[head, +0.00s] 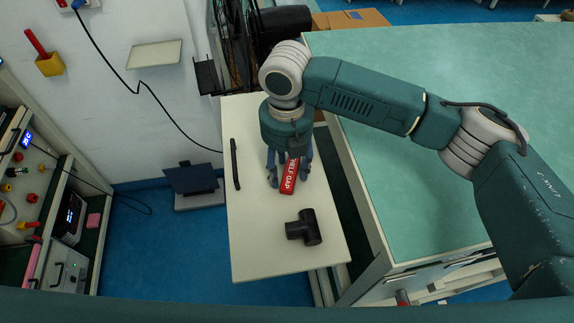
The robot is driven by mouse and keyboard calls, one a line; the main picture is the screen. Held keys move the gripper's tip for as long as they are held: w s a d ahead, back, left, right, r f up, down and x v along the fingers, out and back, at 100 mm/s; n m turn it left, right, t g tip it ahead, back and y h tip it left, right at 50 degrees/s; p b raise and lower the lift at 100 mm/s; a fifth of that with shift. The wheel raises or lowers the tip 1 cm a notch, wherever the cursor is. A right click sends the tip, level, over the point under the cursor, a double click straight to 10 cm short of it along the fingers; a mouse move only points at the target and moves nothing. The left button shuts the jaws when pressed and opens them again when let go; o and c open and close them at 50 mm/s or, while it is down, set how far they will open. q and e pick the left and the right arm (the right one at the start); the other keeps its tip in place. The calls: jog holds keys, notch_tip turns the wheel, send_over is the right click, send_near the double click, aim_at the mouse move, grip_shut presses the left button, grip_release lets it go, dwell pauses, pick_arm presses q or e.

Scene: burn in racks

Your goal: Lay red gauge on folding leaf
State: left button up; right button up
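The red gauge (289,179), a small red block with white lettering, is on or just above the pale folding leaf (262,240), near its middle. My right gripper (289,176) points down over the leaf, with its fingers spread on either side of the gauge's far end. The fingers look wider apart than the gauge, so the gripper looks open. The far end of the gauge is partly hidden by the gripper. My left gripper is not in view.
A black pipe tee (303,228) lies on the leaf, nearer than the gauge. A dark bar handle (235,164) is at the leaf's left side. A green-topped bench (450,70) borders the leaf on the right. The leaf's near left part is clear.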

aim_at(286, 171)
jog(key=shift+r, duration=0.25)
jog(key=shift+r+b, duration=0.3)
jog(key=shift+r, duration=0.05)
notch_tip(286, 171, up, 11)
jog(key=b, duration=0.3)
jog(key=shift+b, duration=0.4)
